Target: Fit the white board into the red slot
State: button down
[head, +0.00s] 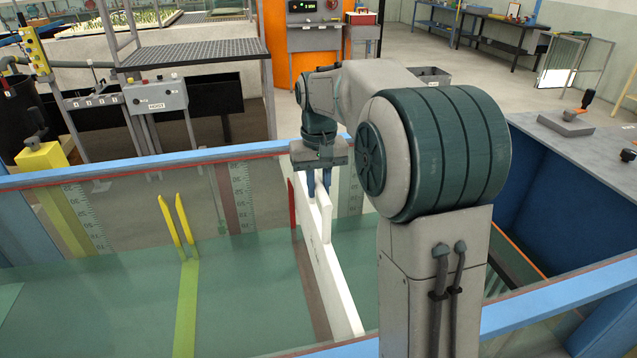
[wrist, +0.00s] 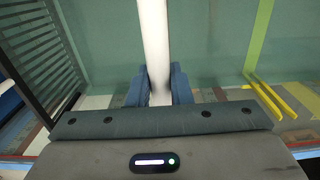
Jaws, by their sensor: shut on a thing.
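My gripper (head: 322,180) is shut on the top edge of the white board (head: 325,270), near its far end. The board stands upright and runs from the far glass wall toward the near wall. In the wrist view the board (wrist: 153,45) passes between the two blue fingers (wrist: 158,85). A red post (head: 291,205) of the red slot stands just left of the board's far end. A dark reddish strip (head: 312,290) on the flume floor runs along the board's left side. Any second red post is hidden. I cannot tell whether the board's lower edge touches the floor.
Two yellow posts (head: 180,222) with a yellow-green floor strip (head: 187,305) stand to the left; they also show in the wrist view (wrist: 270,100). The far blue rim (head: 150,163) bounds the flume. A dark grating (wrist: 38,55) lies on the board's other side. The floor left is clear.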

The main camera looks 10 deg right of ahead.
aim_at(319, 220)
jog(key=shift+f+b, duration=0.95)
jog(key=shift+f, duration=0.8)
dwell(0.8)
jog(key=shift+f+b, duration=1.75)
jog(key=shift+f, duration=1.55)
